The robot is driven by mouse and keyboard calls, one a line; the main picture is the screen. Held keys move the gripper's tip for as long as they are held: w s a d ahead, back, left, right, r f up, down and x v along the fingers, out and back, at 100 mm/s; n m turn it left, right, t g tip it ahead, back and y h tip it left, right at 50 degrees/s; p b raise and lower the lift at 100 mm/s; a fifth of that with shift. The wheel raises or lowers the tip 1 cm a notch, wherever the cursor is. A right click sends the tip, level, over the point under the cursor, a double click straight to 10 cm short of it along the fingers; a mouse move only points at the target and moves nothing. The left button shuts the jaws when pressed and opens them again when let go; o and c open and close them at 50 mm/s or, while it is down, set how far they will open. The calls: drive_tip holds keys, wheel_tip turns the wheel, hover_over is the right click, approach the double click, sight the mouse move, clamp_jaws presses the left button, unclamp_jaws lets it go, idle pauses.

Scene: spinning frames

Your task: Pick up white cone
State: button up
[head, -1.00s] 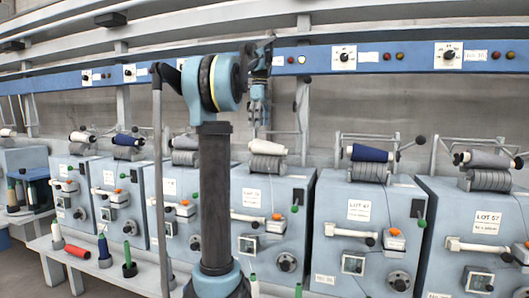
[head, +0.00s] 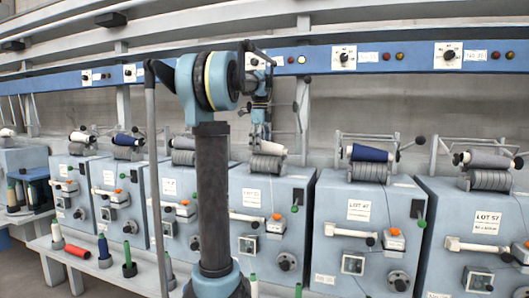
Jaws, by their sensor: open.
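A white cone (head: 268,147) lies on its side over the grey drum of the middle winding machine, behind my arm's column. My gripper (head: 260,127) points down just above this cone, and its fingers are small in the head view. The gripper looks empty and open, with a small gap to the cone. Another pale cone (head: 6,132) sits on a machine at the far left edge.
A row of blue winding machines (head: 370,225) spans the scene, some with navy or grey cones (head: 371,153) on top. A blue rail (head: 400,57) with knobs and lamps runs behind my gripper. A red bobbin (head: 76,250) lies on the bench at left.

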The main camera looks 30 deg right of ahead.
drive_tip(key=c, duration=1.3)
drive_tip(key=shift+r, duration=0.15)
